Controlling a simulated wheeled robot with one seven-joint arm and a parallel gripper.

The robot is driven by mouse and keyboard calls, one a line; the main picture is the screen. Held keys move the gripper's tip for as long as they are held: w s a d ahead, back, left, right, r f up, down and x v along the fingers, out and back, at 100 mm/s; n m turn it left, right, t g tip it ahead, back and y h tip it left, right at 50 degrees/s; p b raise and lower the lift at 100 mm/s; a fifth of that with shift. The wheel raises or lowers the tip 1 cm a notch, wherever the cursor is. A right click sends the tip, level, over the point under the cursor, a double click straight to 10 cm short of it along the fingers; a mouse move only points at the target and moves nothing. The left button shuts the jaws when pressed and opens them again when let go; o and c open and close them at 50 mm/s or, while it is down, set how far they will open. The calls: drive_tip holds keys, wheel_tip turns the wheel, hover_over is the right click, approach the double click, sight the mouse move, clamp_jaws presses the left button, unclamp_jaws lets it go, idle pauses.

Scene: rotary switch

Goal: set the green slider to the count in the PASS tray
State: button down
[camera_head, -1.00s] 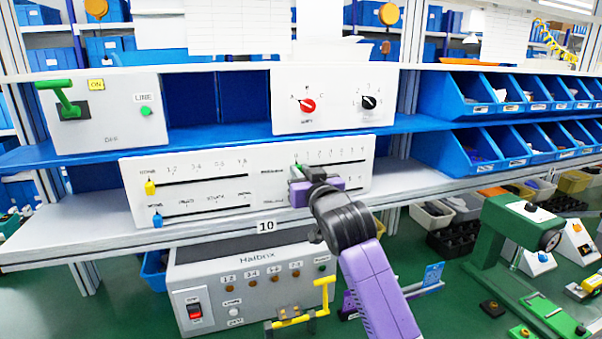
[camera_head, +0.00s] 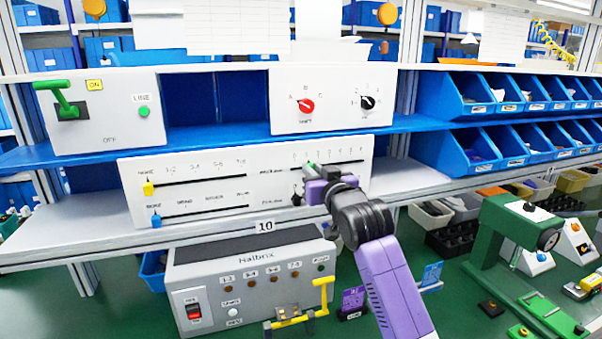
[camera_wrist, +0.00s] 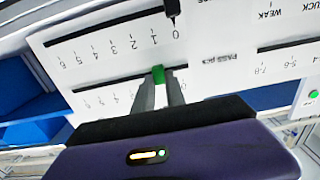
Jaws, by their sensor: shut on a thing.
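The green slider (camera_head: 311,167) sits on the upper right track of the white slider panel (camera_head: 260,190), right of the track's left end. In the wrist view the green slider (camera_wrist: 158,74) is between the two grey fingertips of my gripper (camera_wrist: 160,84), which are shut on it. In the head view my gripper (camera_head: 313,176) covers part of the panel below the slider. The numbers nearest the slider are hidden or too small to read exactly. I cannot make out a tray labelled PASS.
A black slider (camera_wrist: 172,8) stands at 0 on the neighbouring scale, close to my fingers. Yellow (camera_head: 149,188) and blue (camera_head: 155,219) sliders are at the panel's left. Blue bins (camera_head: 480,95) fill the right shelves. A grey Halbrix box (camera_head: 250,285) stands below.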

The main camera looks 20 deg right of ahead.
drive_tip(key=d, duration=0.2)
drive_tip(key=shift+s+d, duration=0.1)
drive_tip(key=shift+d, duration=0.25)
drive_tip(key=c, duration=1.4)
unclamp_jaws()
drive_tip(key=shift+o, duration=0.2)
drive_tip(key=s+b, duration=0.1)
drive_tip(key=s, duration=0.6)
drive_tip(key=shift+s+a+b, duration=0.25)
drive_tip(key=shift+s+b, duration=0.15)
drive_tip(key=shift+r, duration=0.1)
